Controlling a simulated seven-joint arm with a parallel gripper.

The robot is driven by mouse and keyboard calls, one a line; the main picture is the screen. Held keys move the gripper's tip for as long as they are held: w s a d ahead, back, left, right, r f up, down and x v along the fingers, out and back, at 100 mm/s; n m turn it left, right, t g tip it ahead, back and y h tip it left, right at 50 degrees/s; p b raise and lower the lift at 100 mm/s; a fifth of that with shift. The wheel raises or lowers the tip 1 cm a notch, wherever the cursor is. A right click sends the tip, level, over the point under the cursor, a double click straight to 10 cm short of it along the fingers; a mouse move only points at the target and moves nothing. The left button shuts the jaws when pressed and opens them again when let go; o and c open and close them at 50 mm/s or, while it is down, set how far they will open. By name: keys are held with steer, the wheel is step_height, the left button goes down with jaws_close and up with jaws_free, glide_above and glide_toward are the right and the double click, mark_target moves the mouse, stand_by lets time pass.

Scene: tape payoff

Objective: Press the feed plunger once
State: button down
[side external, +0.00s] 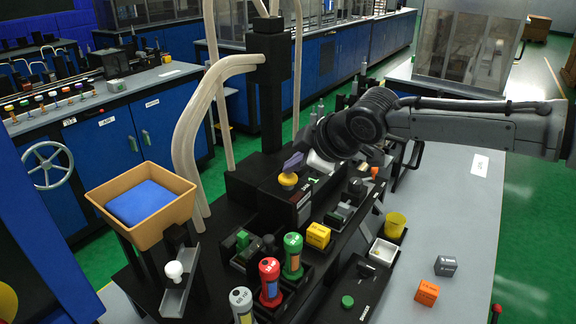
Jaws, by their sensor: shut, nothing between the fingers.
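A yellow round knob (288,180) stands on the black machine block near the middle of the side external view; it looks like the plunger, but I cannot read a label that says so. A purple piece (293,162) overlaps its top; I cannot tell whether it touches the knob or belongs to my gripper. My gripper (316,163) is at the end of my arm, just right of and above the yellow knob. It is shut and empty, with its fingertips hard to make out.
A tan hopper (182,209) with a blue pad stands at left, above a grey chute with a white knob (174,270). Red (270,281) and green (292,256) canisters stand in front. Orange (427,292) and dark grey (445,266) cubes lie on the table at right.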

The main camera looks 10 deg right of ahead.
mark_target(293, 178)
steer(key=shift+f, duration=0.15)
steer(key=shift+r, duration=1.75)
steer(key=shift+r, duration=2.55)
